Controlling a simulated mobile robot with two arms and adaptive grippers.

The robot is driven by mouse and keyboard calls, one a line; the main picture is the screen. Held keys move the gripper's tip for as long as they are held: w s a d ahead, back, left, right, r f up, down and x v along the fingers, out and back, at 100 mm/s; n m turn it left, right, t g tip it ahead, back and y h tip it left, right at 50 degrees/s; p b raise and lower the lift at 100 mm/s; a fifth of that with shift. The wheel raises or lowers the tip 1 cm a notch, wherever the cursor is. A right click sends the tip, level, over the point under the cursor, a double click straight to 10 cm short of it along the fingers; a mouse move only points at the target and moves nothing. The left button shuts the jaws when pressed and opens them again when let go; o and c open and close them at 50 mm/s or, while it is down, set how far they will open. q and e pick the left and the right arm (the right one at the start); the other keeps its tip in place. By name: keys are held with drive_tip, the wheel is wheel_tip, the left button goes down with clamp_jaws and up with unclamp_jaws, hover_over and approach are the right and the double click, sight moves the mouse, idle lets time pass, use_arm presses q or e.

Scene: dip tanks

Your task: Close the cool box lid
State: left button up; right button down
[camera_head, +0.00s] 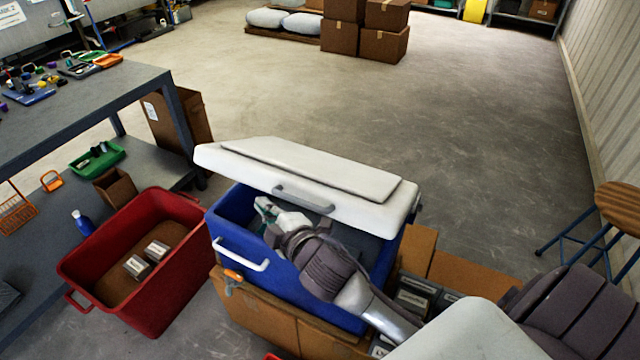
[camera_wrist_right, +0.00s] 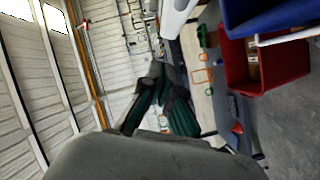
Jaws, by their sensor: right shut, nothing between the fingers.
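The cool box (camera_head: 224,232) is a blue tub with a white lid (camera_head: 240,160). The lid is partly raised, with a dark gap between it and the tub. A grey handle (camera_head: 300,198) is on the lid's front side. My right gripper (camera_head: 262,208) is shut and empty over the tub's opening, just below and left of the handle; I cannot tell whether it touches the lid. In the right wrist view the shut fingers (camera_wrist_right: 158,112) show, with the white lid (camera_wrist_right: 176,14) and blue tub (camera_wrist_right: 262,14) above right. My left gripper is out of view.
A red crate (camera_head: 176,300) with small boxes stands left of the cool box. A cardboard box (camera_head: 262,312) is under its front, and open cartons (camera_head: 470,272) are at its right. A workbench (camera_head: 90,112) is at left, a stool (camera_head: 618,198) at right.

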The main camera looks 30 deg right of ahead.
drive_tip(key=w+a+r+n+g+y, duration=0.1)
drive_tip(key=a+r+n+y, duration=0.6)
drive_tip(key=n, duration=0.5)
drive_tip(key=w+a+r+n+g+y, duration=0.15)
drive_tip(key=a+r+n+y, duration=0.35)
drive_tip(key=r+n+y, duration=0.55)
drive_tip(key=n+g+h, duration=1.6)
drive_tip(key=n, duration=0.8)
hover_over(320, 194)
drive_tip(key=d, duration=0.2)
wheel_tip(320, 194, down, 5)
drive_tip(key=p+x, duration=0.5)
drive_tip(key=x, duration=0.7)
drive_tip(key=shift+s+a+f+p, duration=0.15)
drive_tip(key=shift+f+p, duration=0.2)
drive_tip(key=shift+p, duration=0.05)
drive_tip(key=shift+a+f, duration=0.15)
drive_tip(key=shift+f, duration=0.55)
